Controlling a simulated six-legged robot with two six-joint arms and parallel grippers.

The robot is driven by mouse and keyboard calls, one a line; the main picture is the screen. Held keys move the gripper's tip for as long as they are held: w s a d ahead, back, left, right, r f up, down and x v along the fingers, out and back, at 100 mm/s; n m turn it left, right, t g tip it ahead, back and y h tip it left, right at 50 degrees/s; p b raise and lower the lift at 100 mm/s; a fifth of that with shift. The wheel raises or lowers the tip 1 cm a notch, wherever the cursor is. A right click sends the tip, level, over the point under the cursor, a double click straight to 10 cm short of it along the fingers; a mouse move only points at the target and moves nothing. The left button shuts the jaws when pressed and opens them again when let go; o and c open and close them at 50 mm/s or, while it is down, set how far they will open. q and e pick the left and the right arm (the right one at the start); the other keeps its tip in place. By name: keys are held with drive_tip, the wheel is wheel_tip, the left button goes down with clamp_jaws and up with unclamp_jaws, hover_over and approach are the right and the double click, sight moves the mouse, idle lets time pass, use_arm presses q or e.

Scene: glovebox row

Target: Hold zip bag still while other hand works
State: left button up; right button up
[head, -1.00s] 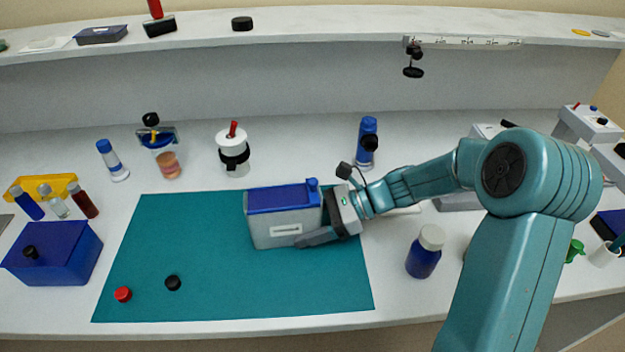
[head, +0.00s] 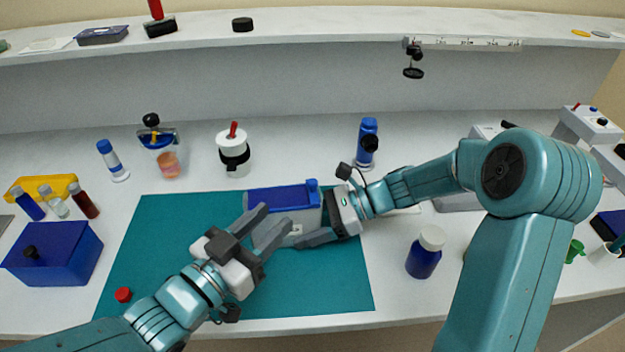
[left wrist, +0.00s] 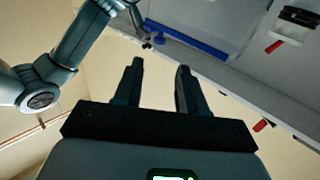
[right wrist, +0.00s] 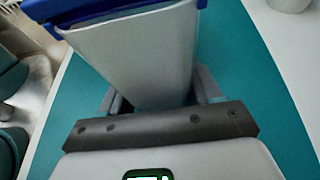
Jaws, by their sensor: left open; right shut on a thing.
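The zip bag (head: 285,200) stands upright on the teal mat (head: 340,290), a pale grey pouch with a blue top strip and a blue slider (head: 312,185) at its right end. My right gripper (head: 318,222) is shut on its right side; the right wrist view shows the bag (right wrist: 140,60) between the fingers (right wrist: 158,95). My left gripper (head: 275,220) is open and empty in front of the bag, covering much of its front in the head view. Whether it touches the bag I cannot tell. Its spread fingers (left wrist: 160,75) also show in the left wrist view.
A red cap (head: 123,295) lies on the mat's front left. A blue bottle with a white lid (head: 423,255) stands right of the mat. A blue box (head: 55,255) is at the left. Several bottles and jars stand behind. The mat's front right is clear.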

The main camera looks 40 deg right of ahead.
sight(309, 185)
use_arm(q)
drive_tip(key=x, duration=1.2)
drive_tip(key=shift+f, duration=0.1)
clamp_jaws()
